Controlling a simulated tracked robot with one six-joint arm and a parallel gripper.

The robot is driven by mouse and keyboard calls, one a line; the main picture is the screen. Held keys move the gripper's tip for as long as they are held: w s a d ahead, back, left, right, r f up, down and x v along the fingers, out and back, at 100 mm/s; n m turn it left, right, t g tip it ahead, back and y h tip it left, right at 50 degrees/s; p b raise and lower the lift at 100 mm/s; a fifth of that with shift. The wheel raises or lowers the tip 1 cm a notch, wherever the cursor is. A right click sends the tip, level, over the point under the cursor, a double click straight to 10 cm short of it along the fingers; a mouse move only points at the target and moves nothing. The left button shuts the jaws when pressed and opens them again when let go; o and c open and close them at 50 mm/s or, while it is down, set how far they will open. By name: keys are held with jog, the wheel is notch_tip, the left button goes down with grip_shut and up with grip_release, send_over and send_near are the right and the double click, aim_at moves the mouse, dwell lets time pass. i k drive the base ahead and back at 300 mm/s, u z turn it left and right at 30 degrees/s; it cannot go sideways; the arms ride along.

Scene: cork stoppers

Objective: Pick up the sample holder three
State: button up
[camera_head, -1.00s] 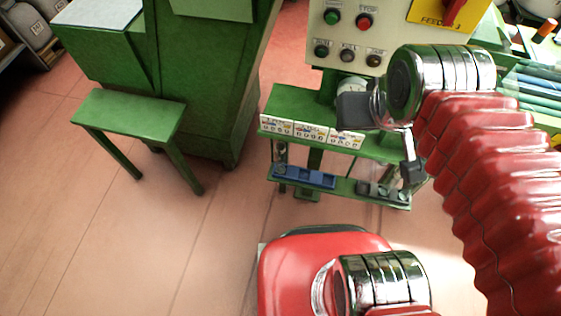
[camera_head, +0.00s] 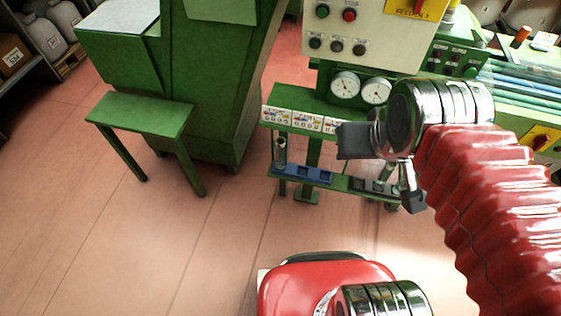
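A small green stand holds a blue holder (camera_head: 302,174) with square recesses on its lower shelf, at the left. A dark grey holder (camera_head: 372,187) with dark pieces sits to its right on the same shelf. White labelled panels (camera_head: 307,123) line the front edge of the upper shelf; their print is too small to tell which is three. A small pale-topped cylinder (camera_head: 281,150) stands above the lower shelf's left end. My gripper (camera_head: 386,171) is in front of the stand's right side, its two dark fingers apart and nothing between them. It hides the right-hand panel partly.
A control panel (camera_head: 380,32) with buttons and two round gauges (camera_head: 345,86) stand above and behind the stand. A green side table (camera_head: 142,115) and a green machine (camera_head: 208,90) are at the left. The floor (camera_head: 130,240) in front is clear.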

aim_at(279, 141)
jog(key=u, duration=2.1)
jog(key=i, duration=1.7)
jog(key=z, duration=0.35)
